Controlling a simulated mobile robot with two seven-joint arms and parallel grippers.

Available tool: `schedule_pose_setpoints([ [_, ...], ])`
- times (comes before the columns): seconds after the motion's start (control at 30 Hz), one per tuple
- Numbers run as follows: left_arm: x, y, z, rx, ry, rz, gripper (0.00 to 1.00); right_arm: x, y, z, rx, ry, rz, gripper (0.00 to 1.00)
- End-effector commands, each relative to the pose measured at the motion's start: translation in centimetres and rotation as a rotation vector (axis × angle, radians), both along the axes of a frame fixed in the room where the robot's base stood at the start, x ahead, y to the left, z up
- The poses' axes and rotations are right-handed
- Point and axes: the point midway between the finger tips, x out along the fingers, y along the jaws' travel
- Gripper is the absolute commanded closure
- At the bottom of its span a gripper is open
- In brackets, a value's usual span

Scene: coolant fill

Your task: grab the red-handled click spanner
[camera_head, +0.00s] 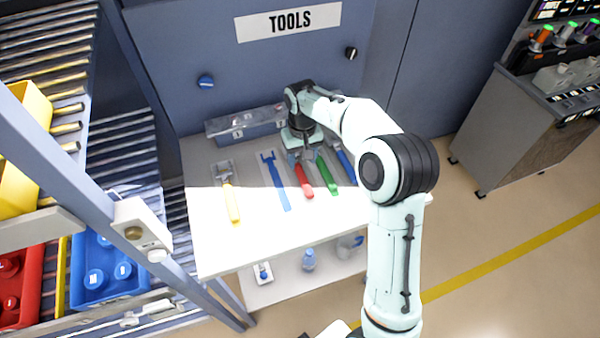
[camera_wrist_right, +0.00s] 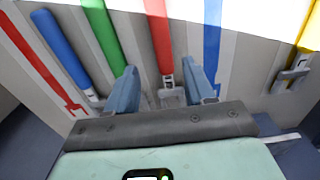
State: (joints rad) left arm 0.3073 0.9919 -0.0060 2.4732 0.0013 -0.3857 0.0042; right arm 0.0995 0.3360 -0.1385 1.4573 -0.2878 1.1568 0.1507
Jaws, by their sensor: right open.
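The fingers are apart, one on each side, with nothing clasped. I cannot tell how high they are above the bench. My left gripper is not in view.
The green-handled tool (camera_head: 327,175) lies close beside the red one, with a blue one (camera_head: 346,166) beyond. The bench front (camera_head: 280,235) is clear.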

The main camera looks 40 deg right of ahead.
Motion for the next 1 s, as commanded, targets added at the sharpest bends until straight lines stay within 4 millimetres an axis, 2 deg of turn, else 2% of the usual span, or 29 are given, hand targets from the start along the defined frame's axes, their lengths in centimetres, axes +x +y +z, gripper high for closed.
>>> schedule_pose_setpoints([
  [0.1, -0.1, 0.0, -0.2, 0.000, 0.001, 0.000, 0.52, -0.1, 0.5, -2.0, 0.002, 0.006, 0.001, 0.47],
  [0.3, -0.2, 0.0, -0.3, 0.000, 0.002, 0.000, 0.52, -0.1, 0.6, -4.4, 0.001, 0.004, 0.001, 0.47],
  [0.57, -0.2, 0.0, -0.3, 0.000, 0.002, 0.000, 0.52, -0.1, 0.6, -4.6, 0.001, 0.002, 0.001, 0.47],
  [0.63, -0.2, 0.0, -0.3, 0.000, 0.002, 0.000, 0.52, -0.1, 0.6, -4.6, 0.001, 0.002, 0.001, 0.63],
  [0.73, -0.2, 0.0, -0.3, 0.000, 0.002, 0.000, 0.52, -0.1, 0.6, -4.6, 0.001, 0.002, 0.001, 0.95],
  [0.77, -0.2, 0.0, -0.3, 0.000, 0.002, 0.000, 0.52, -0.1, 0.6, -4.6, 0.001, 0.002, 0.001, 1.00],
  [1.0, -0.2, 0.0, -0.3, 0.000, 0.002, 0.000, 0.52, 0.0, 0.6, -4.5, 0.000, 0.000, 0.001, 1.00],
])
